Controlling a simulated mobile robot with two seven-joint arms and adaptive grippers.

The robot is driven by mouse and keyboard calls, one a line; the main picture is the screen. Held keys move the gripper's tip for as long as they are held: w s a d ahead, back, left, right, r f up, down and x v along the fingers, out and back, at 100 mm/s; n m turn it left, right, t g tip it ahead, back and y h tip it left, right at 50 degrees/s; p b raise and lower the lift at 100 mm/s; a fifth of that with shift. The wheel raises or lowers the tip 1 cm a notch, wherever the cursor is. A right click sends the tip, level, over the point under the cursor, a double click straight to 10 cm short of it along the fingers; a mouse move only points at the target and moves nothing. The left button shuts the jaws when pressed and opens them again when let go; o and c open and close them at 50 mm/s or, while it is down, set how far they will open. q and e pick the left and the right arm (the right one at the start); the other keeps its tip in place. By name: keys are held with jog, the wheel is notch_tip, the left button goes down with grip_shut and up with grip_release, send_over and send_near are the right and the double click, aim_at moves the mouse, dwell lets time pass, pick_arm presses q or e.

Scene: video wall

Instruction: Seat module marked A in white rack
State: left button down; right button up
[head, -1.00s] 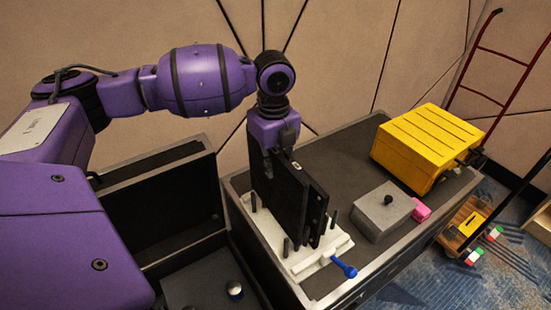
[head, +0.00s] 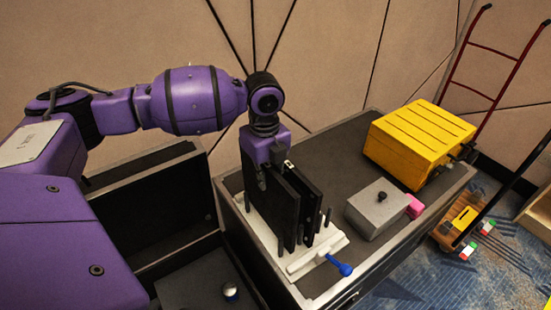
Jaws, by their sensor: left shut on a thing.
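My left gripper (head: 277,160) comes down from above and is shut on the top of a black, flat, upright module (head: 272,210). A second dark upright panel (head: 307,205) stands close beside it on the right; I cannot tell whether it is a separate module. The white rack (head: 252,222) is under them on the grey table, with dark upright posts around it. The held module's lower end is at the rack, but I cannot see how deep it sits. No letter A is readable. My right gripper is not in view.
A blue-ended handle (head: 340,267) sticks out at the rack's front. A grey box with a black knob (head: 376,208), a pink block (head: 415,206) and a yellow case (head: 418,145) stand to the right. A dark open case (head: 155,215) is at left. The table's back is clear.

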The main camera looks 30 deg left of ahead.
pick_arm(q)
jog(key=shift+f, duration=1.4)
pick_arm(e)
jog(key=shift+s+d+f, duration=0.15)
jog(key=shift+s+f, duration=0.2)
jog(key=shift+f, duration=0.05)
pick_arm(q)
jog(key=shift+f, duration=0.2)
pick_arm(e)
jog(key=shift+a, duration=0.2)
pick_arm(q)
jog(key=shift+f, duration=0.35)
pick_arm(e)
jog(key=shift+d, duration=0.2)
